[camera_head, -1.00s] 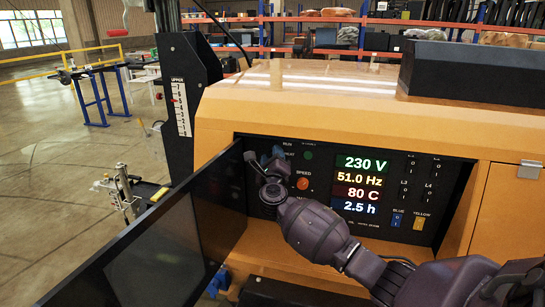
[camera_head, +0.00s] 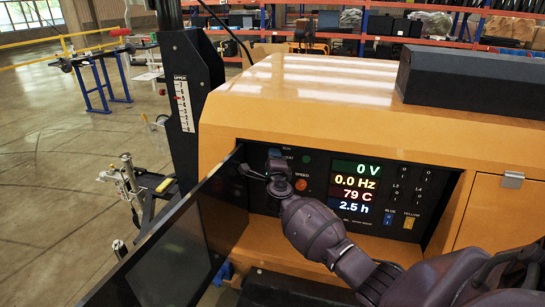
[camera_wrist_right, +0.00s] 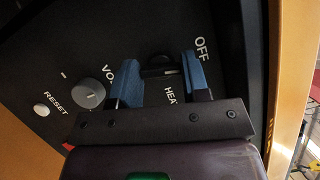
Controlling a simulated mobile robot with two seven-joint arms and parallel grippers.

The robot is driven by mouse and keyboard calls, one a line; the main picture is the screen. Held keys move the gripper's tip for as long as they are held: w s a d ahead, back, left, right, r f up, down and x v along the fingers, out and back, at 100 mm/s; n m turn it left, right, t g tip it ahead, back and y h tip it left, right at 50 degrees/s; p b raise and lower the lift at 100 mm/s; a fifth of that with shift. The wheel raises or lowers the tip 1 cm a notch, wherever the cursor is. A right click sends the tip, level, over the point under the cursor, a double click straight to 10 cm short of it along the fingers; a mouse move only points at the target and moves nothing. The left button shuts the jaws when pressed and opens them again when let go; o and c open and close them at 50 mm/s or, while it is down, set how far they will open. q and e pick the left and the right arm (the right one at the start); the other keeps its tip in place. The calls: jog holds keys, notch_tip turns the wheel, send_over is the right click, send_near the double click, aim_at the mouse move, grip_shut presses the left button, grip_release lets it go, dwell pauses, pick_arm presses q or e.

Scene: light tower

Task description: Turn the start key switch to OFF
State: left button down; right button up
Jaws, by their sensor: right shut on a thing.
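The start key switch, a black key (camera_wrist_right: 158,71), sits on the dark control panel between the blue finger pads of my right gripper (camera_wrist_right: 161,78) in the right wrist view. The gripper is shut on it. The key lies beside the OFF label (camera_wrist_right: 201,49), with the HEAT label partly hidden below. In the head view my right gripper (camera_head: 267,170) is at the upper left of the panel and hides the key. The panel display (camera_head: 357,188) reads 0 V, 0.0 Hz, 79 C and 2.5 h. My left gripper is not in view.
An open dark door (camera_head: 165,260) stands close to the left of my right gripper. An orange SPEED knob (camera_head: 301,185) is right of it. A grey knob (camera_wrist_right: 89,93) and a RESET button (camera_wrist_right: 41,111) show in the wrist view. The orange housing (camera_head: 300,105) overhangs the panel.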

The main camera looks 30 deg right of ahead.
jog(key=shift+n+g, duration=0.5)
jog(key=shift+n, duration=0.6)
jog(key=shift+y, duration=0.3)
jog(key=o, duration=0.9)
jog(key=shift+s, duration=0.1)
jog(key=v, duration=1)
jog(key=shift+s+a, duration=0.2)
jog(key=shift+s, duration=0.1)
